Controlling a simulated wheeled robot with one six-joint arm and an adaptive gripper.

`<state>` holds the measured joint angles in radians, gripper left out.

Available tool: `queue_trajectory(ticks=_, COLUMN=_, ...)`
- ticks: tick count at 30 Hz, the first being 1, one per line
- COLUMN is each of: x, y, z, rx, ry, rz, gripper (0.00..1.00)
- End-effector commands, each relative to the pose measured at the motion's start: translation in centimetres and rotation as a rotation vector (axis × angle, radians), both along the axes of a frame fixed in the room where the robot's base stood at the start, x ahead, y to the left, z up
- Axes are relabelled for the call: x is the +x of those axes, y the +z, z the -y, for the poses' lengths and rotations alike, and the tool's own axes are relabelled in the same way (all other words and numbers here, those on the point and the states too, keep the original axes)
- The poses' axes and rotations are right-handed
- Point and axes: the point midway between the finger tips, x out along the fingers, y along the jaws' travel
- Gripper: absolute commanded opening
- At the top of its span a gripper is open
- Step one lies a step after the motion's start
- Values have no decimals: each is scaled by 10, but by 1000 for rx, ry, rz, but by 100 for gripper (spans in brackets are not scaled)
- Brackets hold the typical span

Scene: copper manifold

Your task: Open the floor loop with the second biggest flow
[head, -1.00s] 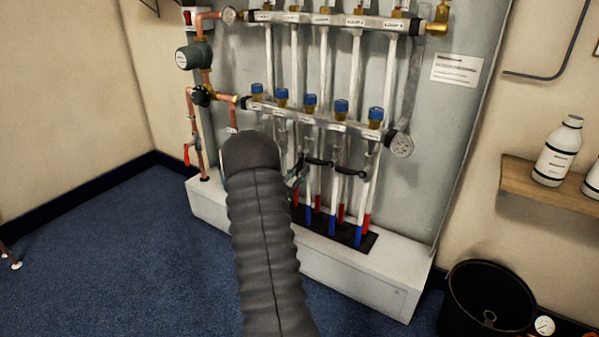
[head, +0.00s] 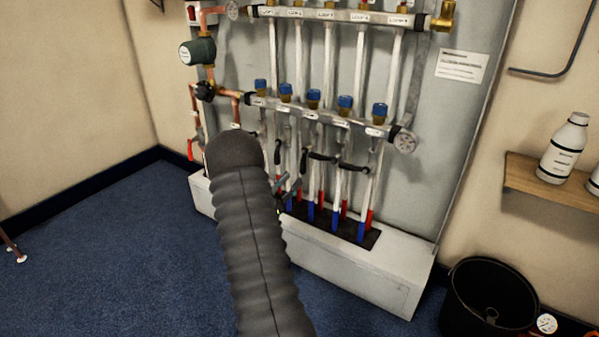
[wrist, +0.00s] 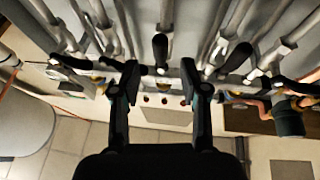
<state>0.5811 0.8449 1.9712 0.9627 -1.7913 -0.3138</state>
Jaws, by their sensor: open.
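The copper manifold has an upper bar (head: 345,18) with loop labels and a lower bar (head: 320,117) with blue-capped valves (head: 314,97). The flow gauges are cut off at the top of the head view, so no flow can be read. Black lever handles (head: 352,167) sit on the pipes below the lower bar. My gripper (head: 286,188) is partly hidden behind my arm, low in front of the left-hand pipes. In the wrist view my gripper (wrist: 160,78) is open and empty. One black lever (wrist: 160,48) appears between its fingertips; I cannot tell whether they touch.
Other levers (wrist: 237,58) lie close beside the fingers. A green pump (head: 198,51) and copper pipes stand at the manifold's left. A white plinth (head: 390,288) juts out below. A black bucket (head: 490,300) and a shelf (head: 552,184) are at right.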

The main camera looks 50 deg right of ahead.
Motion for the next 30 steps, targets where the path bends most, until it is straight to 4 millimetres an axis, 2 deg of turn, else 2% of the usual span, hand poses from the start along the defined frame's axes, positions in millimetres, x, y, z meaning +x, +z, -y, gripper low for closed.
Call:
queue_trajectory(ticks=3, x=2, y=-9, z=-21, rx=1, ry=3, rz=-2, gripper=44)
queue_trajectory(ticks=10, x=3, y=-18, z=-44, rx=0, ry=1, rz=0, gripper=44)
queue_trajectory(ticks=30, x=3, y=-20, z=-48, rx=-1, ry=0, rz=0, gripper=44)
